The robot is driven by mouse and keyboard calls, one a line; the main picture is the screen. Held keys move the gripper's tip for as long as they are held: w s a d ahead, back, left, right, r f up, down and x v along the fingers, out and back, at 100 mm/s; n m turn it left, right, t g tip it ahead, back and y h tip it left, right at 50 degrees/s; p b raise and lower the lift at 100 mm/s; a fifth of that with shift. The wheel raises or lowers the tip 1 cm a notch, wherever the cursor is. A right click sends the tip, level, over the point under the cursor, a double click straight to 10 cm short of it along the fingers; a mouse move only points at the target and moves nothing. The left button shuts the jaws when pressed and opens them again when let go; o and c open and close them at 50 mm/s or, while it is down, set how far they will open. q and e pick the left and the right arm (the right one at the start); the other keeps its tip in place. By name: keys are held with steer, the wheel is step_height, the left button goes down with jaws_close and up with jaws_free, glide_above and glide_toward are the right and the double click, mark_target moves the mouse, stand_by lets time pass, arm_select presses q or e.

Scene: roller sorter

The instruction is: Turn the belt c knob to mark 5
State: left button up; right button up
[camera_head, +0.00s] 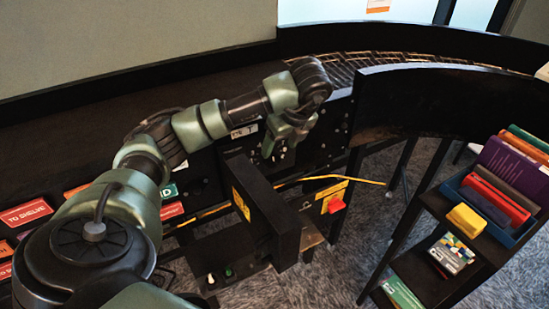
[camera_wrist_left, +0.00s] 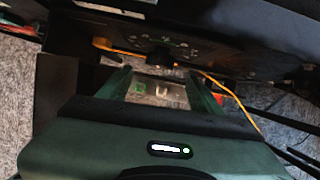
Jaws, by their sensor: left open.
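My left gripper (camera_head: 283,143) is in front of the dark control panel (camera_head: 335,135) on the sorter's side, with its fingers pointing at it. In the left wrist view the two green fingers of the left gripper (camera_wrist_left: 163,88) are apart with nothing held between them. A dark round knob (camera_wrist_left: 160,57) sits on the panel just beyond the fingertips, with pale marks around it. I cannot read the marks or the knob's letter, nor tell its setting. In the head view the gripper covers part of the panel. My right gripper is not in view.
A black box with a yellow label (camera_head: 241,204) juts out below my left gripper. A red button (camera_head: 336,205) and a yellow cable (camera_head: 345,179) are to its right. A shelf cart with a blue bin (camera_head: 514,237) stands at the right. Carpet is clear between.

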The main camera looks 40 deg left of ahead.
mark_target(274, 158)
arm_select(q)
steer(key=x, duration=0.7)
steer(key=shift+f, duration=0.1)
